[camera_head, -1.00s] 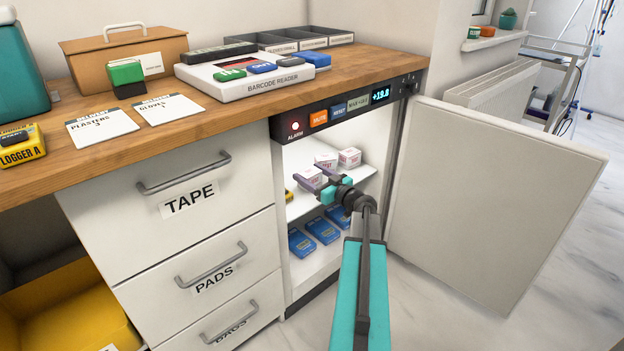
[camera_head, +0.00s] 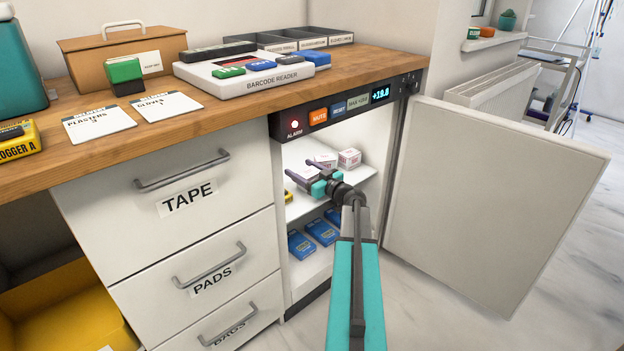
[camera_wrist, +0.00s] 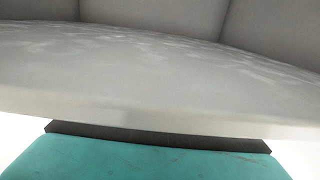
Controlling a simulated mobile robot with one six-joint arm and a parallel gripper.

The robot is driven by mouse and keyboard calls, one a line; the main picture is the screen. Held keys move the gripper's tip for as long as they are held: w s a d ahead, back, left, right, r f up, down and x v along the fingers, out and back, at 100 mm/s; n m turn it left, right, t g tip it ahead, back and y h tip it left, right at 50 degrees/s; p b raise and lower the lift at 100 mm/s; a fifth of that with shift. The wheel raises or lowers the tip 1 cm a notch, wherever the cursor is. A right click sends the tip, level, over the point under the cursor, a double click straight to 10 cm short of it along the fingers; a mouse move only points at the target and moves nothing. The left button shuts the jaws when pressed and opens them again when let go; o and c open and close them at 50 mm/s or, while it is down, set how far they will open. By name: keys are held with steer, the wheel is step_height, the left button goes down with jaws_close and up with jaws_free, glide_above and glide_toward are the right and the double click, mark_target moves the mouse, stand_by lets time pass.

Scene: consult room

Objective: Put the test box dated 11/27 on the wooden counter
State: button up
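Small white test boxes with reddish print stand on the upper shelf (camera_head: 364,172) of the open cabinet. One box (camera_head: 349,158) is clear at the right; another (camera_head: 326,160) and a third (camera_head: 303,174) are partly covered by my gripper. Their dates are too small to read. My gripper (camera_head: 305,170) is at the cabinet opening, its two dark fingers apart and pointing in toward the boxes. No box is visibly held. The wooden counter (camera_head: 215,118) runs above the cabinet and drawers. The wrist view shows only pale surfaces and a teal part, no box.
The cabinet door (camera_head: 495,200) stands open at the right. Several blue packs (camera_head: 321,231) lie on the lower shelf.

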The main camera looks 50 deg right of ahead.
steer(key=c, duration=0.8)
steer(key=shift+r, duration=0.5)
step_height(320, 180, up, 3)
steer(key=shift+r+p, duration=0.1)
steer(key=shift+p, duration=0.9)
steer(key=s+a+p, duration=0.2)
steer(key=s+a, duration=0.7)
steer(key=s, duration=0.3)
steer(key=shift+a+r, duration=0.25)
steer(key=shift+r, duration=0.1)
